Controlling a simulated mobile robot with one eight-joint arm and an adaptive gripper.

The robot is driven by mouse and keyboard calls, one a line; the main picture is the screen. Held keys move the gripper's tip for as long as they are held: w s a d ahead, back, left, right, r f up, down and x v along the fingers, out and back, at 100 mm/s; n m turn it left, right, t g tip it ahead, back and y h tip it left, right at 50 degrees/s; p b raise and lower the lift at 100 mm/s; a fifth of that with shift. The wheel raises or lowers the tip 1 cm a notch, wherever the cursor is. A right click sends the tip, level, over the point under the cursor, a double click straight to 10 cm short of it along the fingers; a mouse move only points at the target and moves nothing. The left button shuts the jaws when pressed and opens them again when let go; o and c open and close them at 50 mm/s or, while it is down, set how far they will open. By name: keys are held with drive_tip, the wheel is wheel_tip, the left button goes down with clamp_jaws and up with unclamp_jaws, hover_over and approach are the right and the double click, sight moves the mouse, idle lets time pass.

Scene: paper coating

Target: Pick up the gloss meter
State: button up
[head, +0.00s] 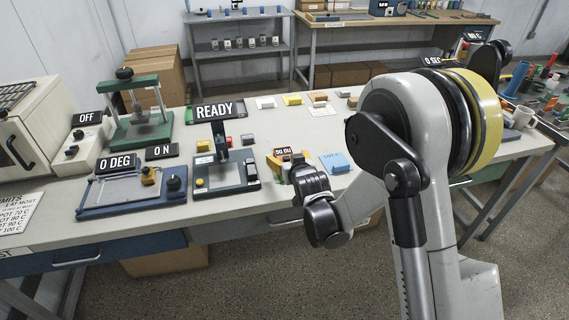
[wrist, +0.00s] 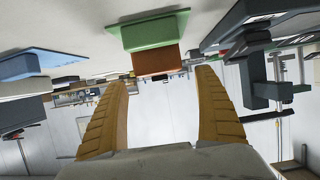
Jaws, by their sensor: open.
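A green block with a rust-brown part (wrist: 155,62) sits on the table between the spread fingers in the wrist view, and I take it to be the gloss meter. In the head view a small display label reading about 50 GU (head: 283,152) floats at that spot, and my arm mostly hides the meter. My gripper (wrist: 162,78) is open, its two tan ridged fingers apart with nothing between them. The block lies just beyond the fingertips. In the head view my gripper is near the table's front edge, partly hidden by my wrist.
A dark instrument labelled READY (head: 224,175) stands to the left of the meter. A blue card (head: 336,162) lies to the right; it also shows in the wrist view (wrist: 25,66). Small coloured blocks (head: 292,99) lie farther back.

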drive_tip(key=b+x, duration=0.1)
drive_tip(key=x, duration=0.1)
drive_tip(key=f+x, duration=0.1)
drive_tip(key=x, duration=0.1)
drive_tip(key=shift+b, duration=0.4)
drive_tip(key=shift+r, duration=0.1)
drive_tip(key=shift+c, duration=0.2)
drive_tip(key=c, duration=1.5)
drive_tip(key=shift+r, duration=0.1)
